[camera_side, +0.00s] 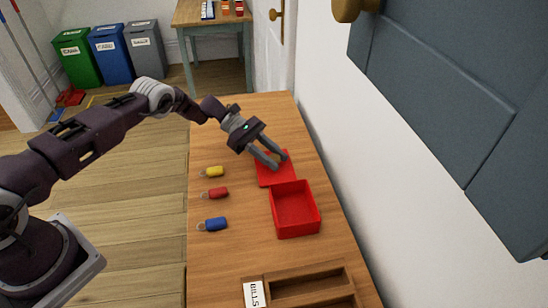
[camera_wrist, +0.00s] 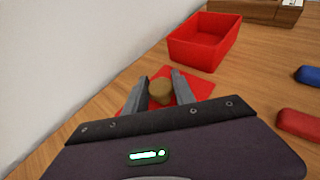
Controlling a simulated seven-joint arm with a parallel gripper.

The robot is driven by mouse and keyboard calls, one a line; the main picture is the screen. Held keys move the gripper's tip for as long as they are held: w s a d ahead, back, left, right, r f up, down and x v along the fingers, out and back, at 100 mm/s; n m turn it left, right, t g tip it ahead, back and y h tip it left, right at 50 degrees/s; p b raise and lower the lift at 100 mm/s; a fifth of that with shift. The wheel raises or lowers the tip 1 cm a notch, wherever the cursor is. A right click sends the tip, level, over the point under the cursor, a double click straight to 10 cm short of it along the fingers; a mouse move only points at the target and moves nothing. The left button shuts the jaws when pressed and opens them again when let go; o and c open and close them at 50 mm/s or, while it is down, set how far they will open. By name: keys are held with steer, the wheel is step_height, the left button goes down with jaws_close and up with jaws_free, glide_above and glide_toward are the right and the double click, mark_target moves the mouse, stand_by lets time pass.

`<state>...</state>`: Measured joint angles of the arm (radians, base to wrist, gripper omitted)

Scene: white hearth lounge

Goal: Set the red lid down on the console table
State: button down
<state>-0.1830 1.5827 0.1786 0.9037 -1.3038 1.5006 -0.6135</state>
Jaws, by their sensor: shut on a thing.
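The red lid (camera_side: 268,178) is flat and level at the wooden console table (camera_side: 240,250), just behind the open red box in the side view. I cannot tell whether it touches the tabletop or hangs slightly above it. My gripper (camera_side: 273,161) points down at the lid and is shut on its knob. In the wrist view the round brown knob (camera_wrist: 160,92) sits between the two fingers, with the red lid (camera_wrist: 195,88) around and below it. The fingers hide part of the lid.
The open red box (camera_side: 295,212) is empty, close to the lid. Yellow (camera_side: 215,171), red (camera_side: 217,193) and blue (camera_side: 215,224) key tags lie to the left. A wooden tray (camera_side: 307,287) stands at the near end. The white wall (camera_side: 330,130) runs along the right.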

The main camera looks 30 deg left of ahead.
steer(key=c, duration=1)
jaws_free()
steer(key=shift+f, duration=0.1)
steer(key=shift+c, duration=0.2)
steer(key=v, duration=1)
steer(key=shift+w+a, duration=0.1)
steer(key=shift+a, duration=0.15)
steer(key=shift+v, duration=0.9)
steer(key=shift+d, duration=0.15)
